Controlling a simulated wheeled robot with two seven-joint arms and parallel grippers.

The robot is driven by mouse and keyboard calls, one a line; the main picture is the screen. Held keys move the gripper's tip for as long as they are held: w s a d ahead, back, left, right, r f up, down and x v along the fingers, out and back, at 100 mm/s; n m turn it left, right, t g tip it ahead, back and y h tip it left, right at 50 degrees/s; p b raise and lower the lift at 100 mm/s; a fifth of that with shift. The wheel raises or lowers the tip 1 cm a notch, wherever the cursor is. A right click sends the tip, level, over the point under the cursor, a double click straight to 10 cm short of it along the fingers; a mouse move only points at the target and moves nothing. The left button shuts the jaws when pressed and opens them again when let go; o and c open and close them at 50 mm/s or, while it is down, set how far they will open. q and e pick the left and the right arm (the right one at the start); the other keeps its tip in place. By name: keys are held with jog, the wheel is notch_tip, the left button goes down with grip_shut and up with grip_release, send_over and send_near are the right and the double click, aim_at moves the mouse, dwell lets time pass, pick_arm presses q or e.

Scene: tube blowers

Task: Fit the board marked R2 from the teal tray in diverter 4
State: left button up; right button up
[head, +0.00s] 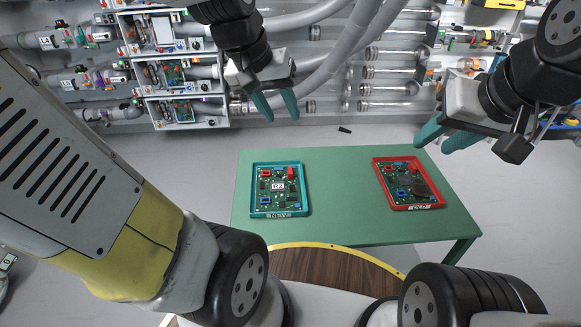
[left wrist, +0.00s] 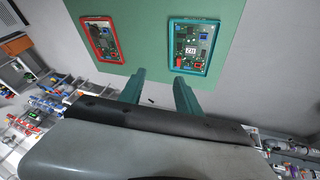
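The teal tray (head: 254,197) lies on the green table and holds a green circuit board (head: 275,200) with a white label reading R2. In the left wrist view the board (left wrist: 187,58) lies in the teal tray (left wrist: 171,32). My left gripper (head: 281,119) is open and empty, above and beyond the table's far edge. Its teal fingers (left wrist: 158,90) stand apart in the left wrist view. My right gripper (head: 432,146) is open and empty at the right, beyond the red tray. Open diverter boxes with boards (head: 175,72) are stacked on the wall; their numbers are not legible.
A red tray (head: 414,208) with another board lies on the right of the green table (head: 335,190). The table is clear between the trays. Clear tubes (head: 385,88) and a thick grey hose (head: 335,60) run along the back wall. A small black item (head: 344,129) lies on the floor.

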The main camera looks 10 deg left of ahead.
pick_arm(q)
jog(key=w+f+n+g, duration=0.1)
jog(key=w+f+g, duration=0.1)
jog(key=w+f, duration=0.7)
jog(key=n+g+y, duration=0.2)
jog(key=g+y, duration=0.1)
send_over(290, 171)
notch_tip(290, 171, down, 14)
jog(key=shift+w+a+r, duration=0.1)
jog(key=shift+r, duration=0.15)
jog(key=f, duration=0.8)
jog(key=shift+s+f, duration=0.1)
jog(key=shift+s, duration=0.1)
grip_shut()
